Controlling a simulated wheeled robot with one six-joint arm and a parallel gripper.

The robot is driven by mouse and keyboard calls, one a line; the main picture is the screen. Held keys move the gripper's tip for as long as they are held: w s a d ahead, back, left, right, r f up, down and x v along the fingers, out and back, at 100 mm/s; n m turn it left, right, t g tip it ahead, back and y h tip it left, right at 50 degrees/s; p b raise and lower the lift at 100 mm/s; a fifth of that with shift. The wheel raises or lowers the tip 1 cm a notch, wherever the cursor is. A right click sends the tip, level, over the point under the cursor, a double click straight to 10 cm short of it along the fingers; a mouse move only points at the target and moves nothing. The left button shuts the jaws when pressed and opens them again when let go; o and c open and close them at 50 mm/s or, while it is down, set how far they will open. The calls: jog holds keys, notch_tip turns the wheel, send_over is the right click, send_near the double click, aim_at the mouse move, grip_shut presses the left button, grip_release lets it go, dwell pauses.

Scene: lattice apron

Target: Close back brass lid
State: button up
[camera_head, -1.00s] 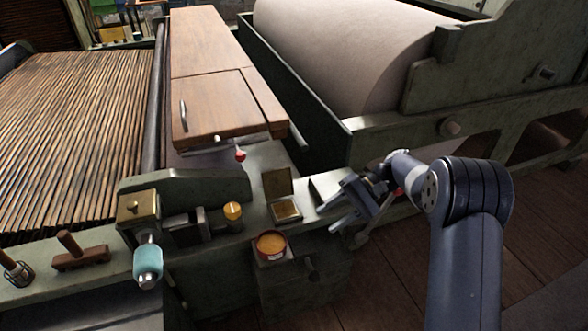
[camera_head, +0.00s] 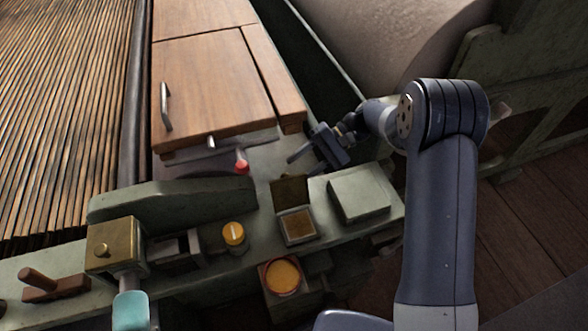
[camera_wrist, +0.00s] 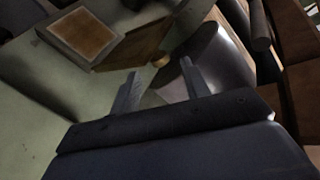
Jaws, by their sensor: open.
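The brass lid (camera_head: 289,190) stands open, roughly upright, at the back edge of its small square brass box (camera_head: 298,226) on the green ledge. The box's inside looks amber-brown. In the wrist view the lid (camera_wrist: 135,44) tilts away from the box (camera_wrist: 82,35) toward my fingers. My gripper (camera_head: 301,165) is open and empty, just behind and slightly right of the lid in the head view. In the wrist view my fingertips (camera_wrist: 159,71) lie close to the lid; I cannot tell whether they touch it.
A raised green block (camera_head: 358,194) stands right of the box. A red-rimmed amber pot (camera_head: 282,276) sits in front, and a yellow-topped knob (camera_head: 233,234) to the left. A red-tipped lever (camera_head: 242,167) and a wooden cabinet (camera_head: 212,85) stand behind. A large roller (camera_head: 400,45) is at the back right.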

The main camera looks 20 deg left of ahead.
aim_at(288, 190)
jog(key=shift+x, duration=1.5)
grip_shut()
